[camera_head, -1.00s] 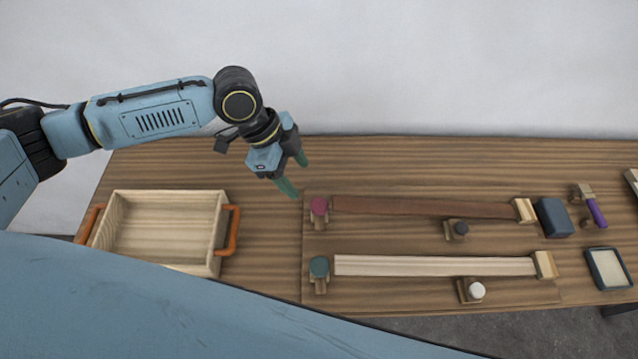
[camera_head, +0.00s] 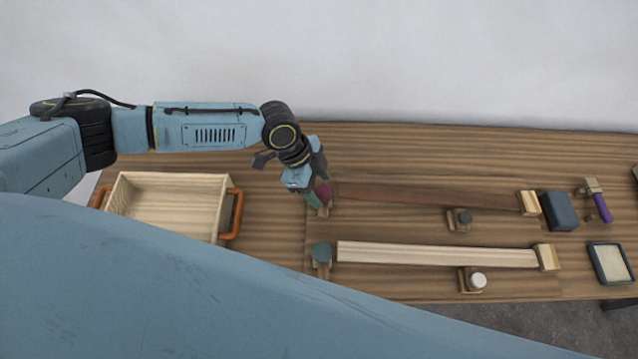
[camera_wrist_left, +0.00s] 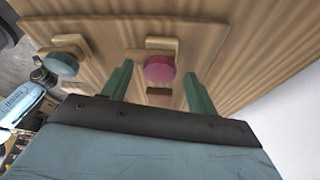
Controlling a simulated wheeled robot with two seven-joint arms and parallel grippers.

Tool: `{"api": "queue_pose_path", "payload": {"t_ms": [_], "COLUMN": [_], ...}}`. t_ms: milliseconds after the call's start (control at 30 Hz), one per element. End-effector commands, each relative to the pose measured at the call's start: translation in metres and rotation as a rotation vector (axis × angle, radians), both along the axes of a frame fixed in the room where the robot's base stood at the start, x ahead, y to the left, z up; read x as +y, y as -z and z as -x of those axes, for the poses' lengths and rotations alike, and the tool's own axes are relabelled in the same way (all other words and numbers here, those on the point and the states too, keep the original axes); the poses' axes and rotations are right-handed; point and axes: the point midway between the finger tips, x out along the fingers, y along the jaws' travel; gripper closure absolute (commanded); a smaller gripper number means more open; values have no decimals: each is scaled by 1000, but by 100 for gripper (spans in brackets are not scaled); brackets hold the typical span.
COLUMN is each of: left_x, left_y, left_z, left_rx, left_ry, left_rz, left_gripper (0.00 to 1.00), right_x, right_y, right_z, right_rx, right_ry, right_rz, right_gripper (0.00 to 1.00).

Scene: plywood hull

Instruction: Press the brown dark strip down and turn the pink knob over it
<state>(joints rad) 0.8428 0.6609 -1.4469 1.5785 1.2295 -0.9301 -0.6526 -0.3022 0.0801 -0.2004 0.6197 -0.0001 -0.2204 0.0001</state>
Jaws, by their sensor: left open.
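The brown dark strip (camera_head: 430,197) lies lengthwise on the board, its right end at a pale wooden block (camera_head: 530,203). The pink knob (camera_head: 324,193) stands at its left end, partly hidden by my left gripper (camera_head: 317,191). In the left wrist view the round pink knob (camera_wrist_left: 159,69) shows between the two green fingers, which are open and apart on either side of it. I cannot tell whether a finger touches the knob, or whether the strip lies fully flat. My right gripper is not in view.
A pale strip (camera_head: 430,254) with a teal knob (camera_head: 321,253) lies nearer. A wooden tray (camera_head: 230,176) is left; a dark block (camera_head: 559,211) and purple-handled brush (camera_head: 602,208) are right.

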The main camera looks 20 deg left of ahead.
Motion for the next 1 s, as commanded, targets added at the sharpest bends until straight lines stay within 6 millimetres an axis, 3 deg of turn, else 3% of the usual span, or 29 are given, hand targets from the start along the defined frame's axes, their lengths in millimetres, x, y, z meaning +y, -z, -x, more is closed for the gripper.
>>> {"api": "queue_pose_path", "payload": {"t_ms": [333, 700, 1000], "left_x": [-2, -2, -3], "left_y": [4, 4, 0], "left_z": [0, 0, 3], "left_rx": [0, 0, 3], "left_ry": [1, 1, -130], "left_rz": [0, 0, 0], "left_gripper": [41, 86, 86], "right_x": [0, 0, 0], "right_y": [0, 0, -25], "right_z": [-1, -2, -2], "right_rx": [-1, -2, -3], "right_ry": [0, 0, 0], "right_rz": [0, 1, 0], "right_gripper": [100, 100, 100]}}
